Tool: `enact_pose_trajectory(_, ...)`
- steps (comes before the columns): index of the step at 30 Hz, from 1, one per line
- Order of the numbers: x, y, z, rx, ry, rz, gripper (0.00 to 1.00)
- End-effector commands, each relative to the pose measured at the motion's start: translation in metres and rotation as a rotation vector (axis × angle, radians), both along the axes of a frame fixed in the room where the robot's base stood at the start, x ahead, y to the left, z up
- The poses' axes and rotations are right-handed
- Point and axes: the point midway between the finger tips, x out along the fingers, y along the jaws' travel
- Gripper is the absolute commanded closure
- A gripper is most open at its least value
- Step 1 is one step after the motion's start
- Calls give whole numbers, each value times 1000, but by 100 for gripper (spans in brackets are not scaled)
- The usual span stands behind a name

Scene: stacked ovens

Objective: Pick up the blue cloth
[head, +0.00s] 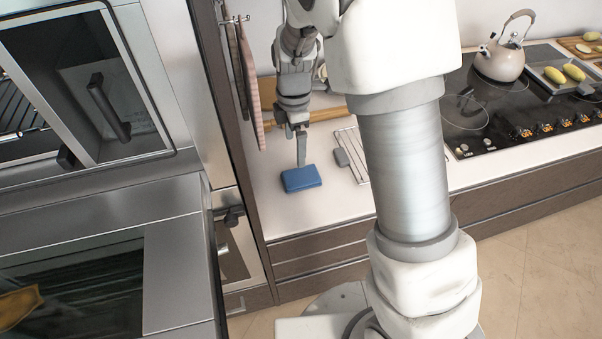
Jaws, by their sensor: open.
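The blue cloth (301,179) lies as a flat folded block on the white counter, just right of the tall oven cabinet. My gripper (301,160) is right above the cloth, pointing down, with its fingertips at or near the cloth's far edge. The fingers line up in this view, so the gap between them does not show. I cannot tell whether they touch the cloth. The cloth rests on the counter.
A wire rack (352,156) with a small grey item (341,157) lies right of the cloth. Hanging towels (248,85) and the oven cabinet (170,80) bound the left. A kettle (502,58) stands on the stove (480,110). Bare counter (275,212) shows in front of the cloth.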

Motion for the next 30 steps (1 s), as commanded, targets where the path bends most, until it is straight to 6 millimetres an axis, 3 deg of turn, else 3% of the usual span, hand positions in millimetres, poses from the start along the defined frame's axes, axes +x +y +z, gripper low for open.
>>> enact_pose_trajectory(3,-1,0,-27,-2,6,-1,0)
enact_pose_trajectory(9,0,0,-58,0,1,-2,0)
enact_pose_trajectory(17,0,0,-73,0,0,-2,0)
enact_pose_trajectory(30,-1,0,-119,0,0,-2,0)
